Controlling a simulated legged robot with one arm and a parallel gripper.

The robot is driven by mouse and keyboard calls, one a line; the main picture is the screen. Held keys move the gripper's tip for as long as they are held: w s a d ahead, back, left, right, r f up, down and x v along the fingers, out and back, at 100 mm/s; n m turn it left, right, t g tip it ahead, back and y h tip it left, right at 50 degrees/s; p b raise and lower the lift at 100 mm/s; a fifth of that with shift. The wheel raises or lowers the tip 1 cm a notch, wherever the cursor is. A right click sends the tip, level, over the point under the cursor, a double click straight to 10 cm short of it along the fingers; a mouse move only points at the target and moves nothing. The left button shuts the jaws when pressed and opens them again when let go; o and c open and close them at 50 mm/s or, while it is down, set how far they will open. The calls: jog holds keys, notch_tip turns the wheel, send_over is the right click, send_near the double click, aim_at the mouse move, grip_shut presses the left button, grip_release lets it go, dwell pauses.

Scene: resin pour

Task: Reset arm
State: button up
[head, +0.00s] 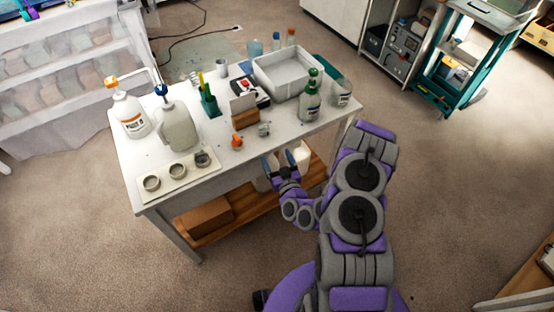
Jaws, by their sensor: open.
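My gripper (282,167) is at the front edge of the white table (220,160), toward its right half. Its blue-tipped fingers are apart and nothing shows between them. My purple and grey arm is folded, with its links to the right of the gripper. The gripper appears apart from the objects on the tabletop. It hides part of the table's lower shelf and the white containers there.
White jugs (179,128) stand at the table's left, near a tray (151,198) with three cups. A grey bin (292,76) and bottles (310,96) stand on the right. A teal cart (437,98) is at the back right. Carpet right of my arm is clear.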

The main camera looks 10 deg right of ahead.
dwell(0.4)
jog(key=w+a+r+n+g+y, duration=0.2)
jog(key=a+r+n+g+y, duration=0.15)
jog(key=a+n+g, duration=0.2)
jog(key=s+d+r+m+g+h, duration=0.1)
jog(key=s+d+r+g+h, duration=0.1)
jog(key=s+d+r+g, duration=0.35)
jog(key=s+d+r+m+g+h, duration=0.1)
jog(key=s+d+r+g+h, duration=0.15)
jog(key=s+r, duration=0.55)
jog(key=s+a+r+m+g, duration=0.1)
jog(key=s+r, duration=0.4)
jog(key=s, duration=0.8)
jog(key=s+a+r+m+g, duration=0.1)
jog(key=s+r+m+g, duration=0.2)
jog(key=s, duration=1)
notch_tip(320, 180, up, 3)
jog(key=shift+f+m+g+h, duration=0.1)
jog(key=shift+m+g+h, duration=0.3)
jog(key=shift+g, duration=0.75)
